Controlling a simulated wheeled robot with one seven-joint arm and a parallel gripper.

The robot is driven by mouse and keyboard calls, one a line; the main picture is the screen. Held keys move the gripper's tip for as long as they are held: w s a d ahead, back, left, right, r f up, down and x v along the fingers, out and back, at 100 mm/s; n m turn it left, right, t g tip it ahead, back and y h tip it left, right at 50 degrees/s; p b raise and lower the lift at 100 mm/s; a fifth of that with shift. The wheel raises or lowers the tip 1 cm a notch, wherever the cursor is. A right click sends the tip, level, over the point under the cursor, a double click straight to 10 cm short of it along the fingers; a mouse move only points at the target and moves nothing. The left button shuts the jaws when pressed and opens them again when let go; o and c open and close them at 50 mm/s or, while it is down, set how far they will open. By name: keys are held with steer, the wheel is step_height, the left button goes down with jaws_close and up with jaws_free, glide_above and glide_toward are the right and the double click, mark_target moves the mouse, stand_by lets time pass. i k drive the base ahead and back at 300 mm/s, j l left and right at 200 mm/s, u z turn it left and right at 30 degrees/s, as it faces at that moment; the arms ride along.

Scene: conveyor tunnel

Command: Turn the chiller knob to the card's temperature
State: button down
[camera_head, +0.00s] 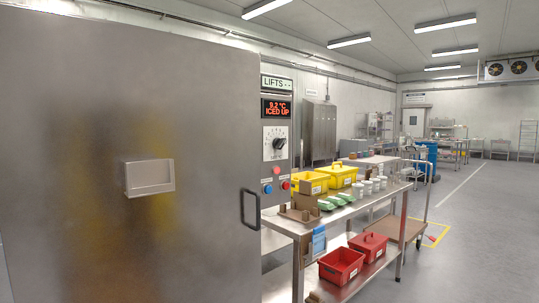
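The chiller knob (279,144) is a dark knob on a white dial plate, on a narrow grey control panel just right of the large steel door. Its pointer setting is too small to read. I cannot pick out the temperature card for certain; a small white notice (311,92) on the wall is unreadable. My gripper does not show in this view.
A large steel door (90,240) with a black handle (250,209) fills the left. Blue (267,189) and red buttons sit below the knob. A steel cart (385,200) with yellow boxes (341,175) and red bins (341,266) stands before the panel.

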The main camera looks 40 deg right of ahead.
mark_target(278, 143)
steer(key=i+l+z, duration=0.1)
steer(key=l, duration=0.3)
steer(key=i+l, duration=0.1)
steer(key=l, duration=0.25)
steer(key=i+l+z, duration=0.15)
steer(key=l, duration=0.2)
steer(key=i+l+z, duration=0.1)
steer(key=l, duration=0.3)
steer(key=i+l, duration=0.15)
steer(key=l, duration=0.2)
steer(key=z, duration=0.05)
